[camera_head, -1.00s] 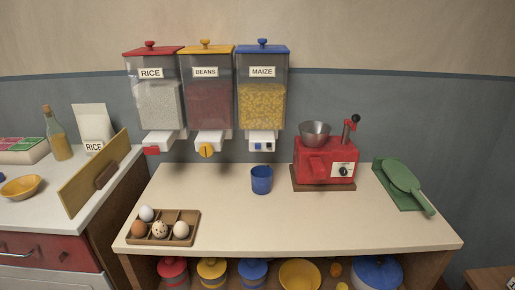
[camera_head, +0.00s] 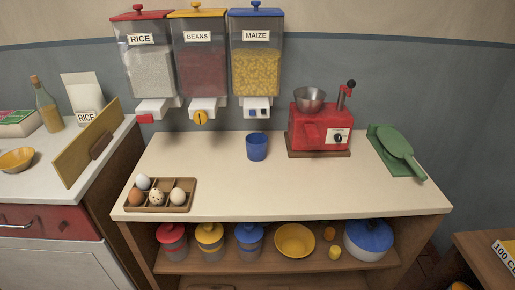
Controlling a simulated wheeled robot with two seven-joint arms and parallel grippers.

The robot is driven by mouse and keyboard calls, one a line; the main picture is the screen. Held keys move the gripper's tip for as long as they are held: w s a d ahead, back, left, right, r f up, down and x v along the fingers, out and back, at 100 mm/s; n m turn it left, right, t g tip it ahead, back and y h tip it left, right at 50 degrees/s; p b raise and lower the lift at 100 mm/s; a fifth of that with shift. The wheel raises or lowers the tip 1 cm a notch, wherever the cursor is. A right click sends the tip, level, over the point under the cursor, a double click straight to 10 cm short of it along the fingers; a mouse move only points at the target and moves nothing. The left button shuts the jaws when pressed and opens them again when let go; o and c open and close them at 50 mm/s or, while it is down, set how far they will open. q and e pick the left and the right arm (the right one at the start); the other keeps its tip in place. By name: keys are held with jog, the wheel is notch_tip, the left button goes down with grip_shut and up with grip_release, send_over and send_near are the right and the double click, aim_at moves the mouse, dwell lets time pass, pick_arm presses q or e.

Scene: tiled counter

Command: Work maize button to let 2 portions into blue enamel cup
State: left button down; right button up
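The maize dispenser (camera_head: 256,68) hangs on the wall, a clear bin of yellow kernels with a blue lid. Its white spout block (camera_head: 257,104) carries two small blue buttons (camera_head: 258,112) on the front; their markings are too small to read. The blue enamel cup (camera_head: 257,147) stands upright on the counter (camera_head: 220,178), below the maize spout and near the counter's back edge. The inside of the cup cannot be made out clearly. Neither of my grippers shows in the head view.
Rice (camera_head: 150,72) and beans (camera_head: 202,70) dispensers hang left of the maize one. A red grinder (camera_head: 318,128) stands right of the cup. An egg tray (camera_head: 182,206) sits at the front left. The counter's front middle is clear.

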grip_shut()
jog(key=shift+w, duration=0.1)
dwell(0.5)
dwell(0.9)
